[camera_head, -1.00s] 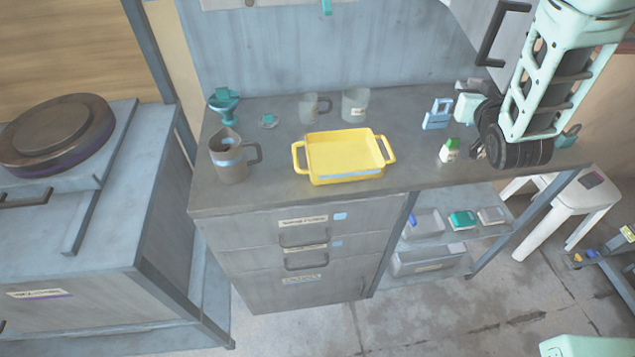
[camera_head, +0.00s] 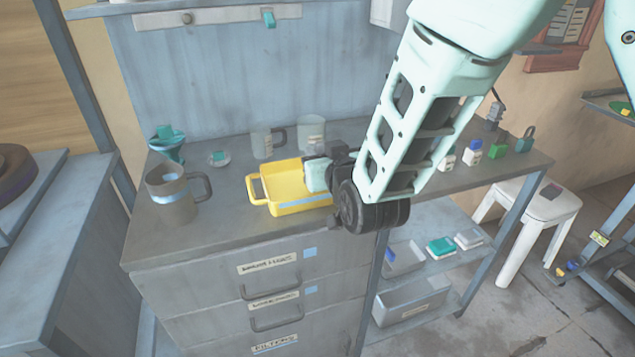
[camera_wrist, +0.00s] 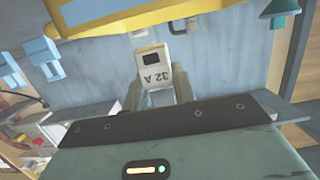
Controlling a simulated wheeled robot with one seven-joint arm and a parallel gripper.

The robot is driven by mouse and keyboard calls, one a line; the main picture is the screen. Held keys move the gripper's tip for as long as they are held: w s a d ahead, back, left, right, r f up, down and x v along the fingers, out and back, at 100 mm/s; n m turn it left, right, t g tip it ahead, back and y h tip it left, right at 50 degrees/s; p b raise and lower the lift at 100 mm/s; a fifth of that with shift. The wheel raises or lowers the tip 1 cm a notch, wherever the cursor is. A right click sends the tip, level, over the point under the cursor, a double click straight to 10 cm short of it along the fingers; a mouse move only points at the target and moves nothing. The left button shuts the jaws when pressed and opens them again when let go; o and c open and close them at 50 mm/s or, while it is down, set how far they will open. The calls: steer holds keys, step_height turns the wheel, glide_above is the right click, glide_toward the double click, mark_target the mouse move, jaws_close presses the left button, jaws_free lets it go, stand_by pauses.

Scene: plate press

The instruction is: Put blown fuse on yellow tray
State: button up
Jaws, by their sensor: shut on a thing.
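The yellow tray (camera_head: 293,207) stands on the grey worktop, its right part hidden behind my arm. In the wrist view a yellow edge of it (camera_wrist: 140,18) crosses the top. My gripper (camera_wrist: 157,90) is shut on a pale fuse (camera_wrist: 154,72) marked 32 A, with a small dark window. In the head view my gripper (camera_head: 318,175) is at the right side of the tray, seemingly above it. The fuse cannot be made out clearly there.
A grey jug (camera_head: 172,200) stands left of the tray, with a teal funnel (camera_head: 167,146) behind it. A grey mug (camera_head: 264,143) and a glass jar (camera_head: 311,133) stand behind the tray.

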steer(key=shift+f, duration=2.75)
steer(key=shift+f+b, duration=0.2)
steer(key=shift+b, duration=0.15)
steer(key=o, duration=1)
steer(key=shift+r, duration=0.15)
